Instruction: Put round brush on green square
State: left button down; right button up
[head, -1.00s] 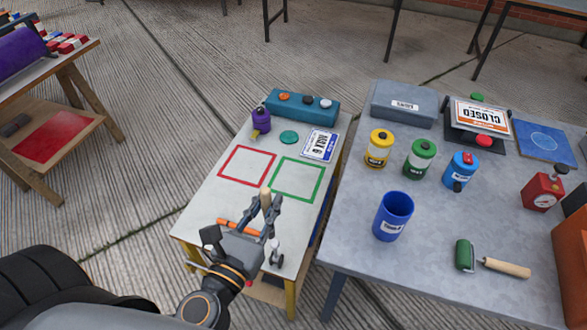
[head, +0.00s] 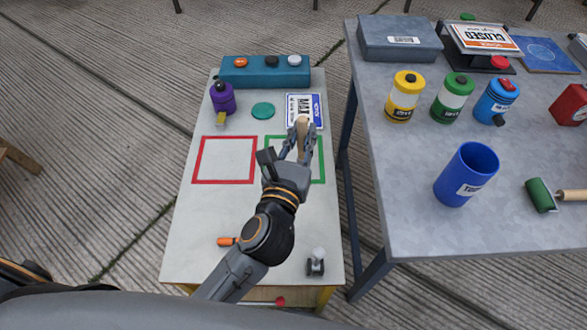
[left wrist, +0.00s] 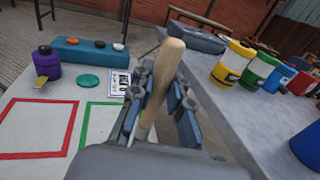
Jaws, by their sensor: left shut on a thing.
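My left gripper (head: 300,152) is shut on a pale wooden handle, which I take for the round brush (head: 302,124), held upright with its top sticking out above the fingers. The handle also shows in the left wrist view (left wrist: 171,62); its lower end is hidden by the gripper. The green square (head: 321,170) is an outline on the white table. In the head view my gripper lies over its left and middle part. In the left wrist view part of the green outline (left wrist: 84,122) shows left of the gripper. My right gripper is not in view.
The white table holds a red square (head: 195,160), purple bottle (head: 223,98), green disc (head: 263,110), teal button box (head: 266,72), sign (head: 312,104), orange-handled tool (head: 228,241) and small white-knobbed item (head: 317,262). A grey table (head: 420,225) with containers and a blue cup (head: 467,175) stands right.

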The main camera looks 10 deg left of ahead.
pick_arm(q)
jog(key=w+a+f+b, duration=0.2)
jog(key=w+f+b, duration=0.1)
jog(key=w+f, duration=0.3)
jog(key=w+a+f+h+b, duration=0.1)
jog(key=w+a+f+b, duration=0.1)
jog(key=w+f+b, duration=0.2)
jog(key=w+f, duration=0.3)
jog(key=shift+w+a+f+m, duration=0.15)
jog(key=shift+a+f+m, duration=0.1)
jog(key=shift+f+m, duration=0.15)
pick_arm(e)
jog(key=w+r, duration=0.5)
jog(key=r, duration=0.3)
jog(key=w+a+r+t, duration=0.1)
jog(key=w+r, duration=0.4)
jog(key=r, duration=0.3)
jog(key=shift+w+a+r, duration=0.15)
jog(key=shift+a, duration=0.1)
pick_arm(q)
jog(key=shift+f, duration=0.1)
jog(key=c, duration=1.3)
grip_release()
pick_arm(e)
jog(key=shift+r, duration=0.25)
